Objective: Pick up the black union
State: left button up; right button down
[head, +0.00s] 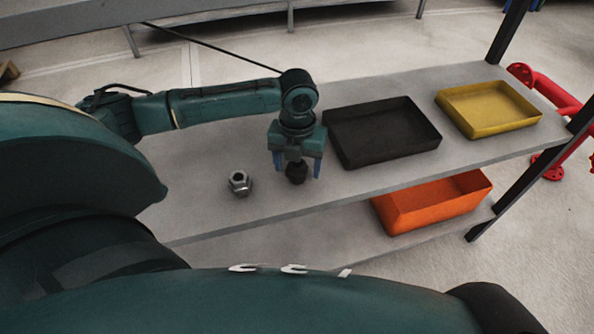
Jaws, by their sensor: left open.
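The black union (296,173) is a small dark round fitting on the grey shelf top, left of the black tray. My left gripper (297,168) points down over it, with its fingers apart on either side of the union. Whether the fingers touch it cannot be told from this view. The upper part of the union is partly hidden by the gripper. My right gripper does not show.
A silver hex fitting (240,183) stands on the shelf (200,212) to the left. A black tray (382,158) and a yellow tray (488,134) lie to the right. An orange bin (432,206) sits on the lower level. Dark posts and red pipes stand at the right.

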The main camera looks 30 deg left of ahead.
pick_arm(q)
jog(key=shift+f, duration=0.9)
jog(key=shift+r, duration=0.1)
jog(key=c, duration=1.3)
